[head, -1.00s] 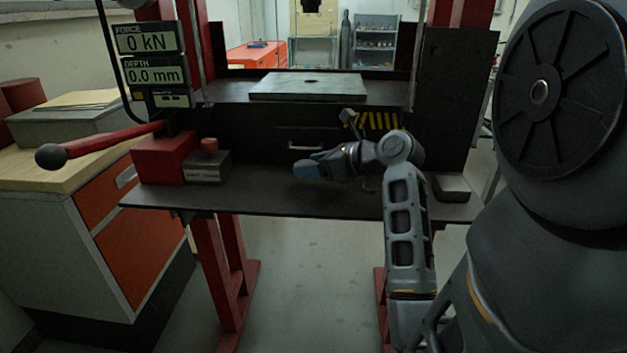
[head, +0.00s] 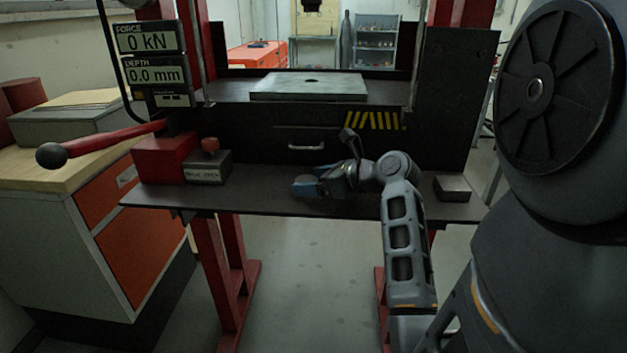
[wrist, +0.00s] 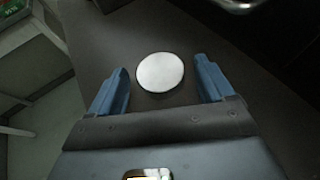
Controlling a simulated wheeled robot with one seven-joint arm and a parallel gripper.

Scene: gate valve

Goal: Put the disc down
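A pale round disc (wrist: 160,72) lies flat on the dark shelf of the press (head: 250,199), as the wrist view shows. My gripper (wrist: 162,84) is open, with a blue finger on each side of the disc. A gap shows between the disc and each finger, so neither appears to touch it. In the head view my gripper (head: 319,184) is low over the middle of the shelf; I cannot make out the disc there.
A dark block with a red knob (head: 207,165) stands on the shelf at the left. A small grey block (head: 452,188) is at the right. A drawer with a handle (head: 306,147) is behind my gripper. The red lever (head: 100,143) sticks out left.

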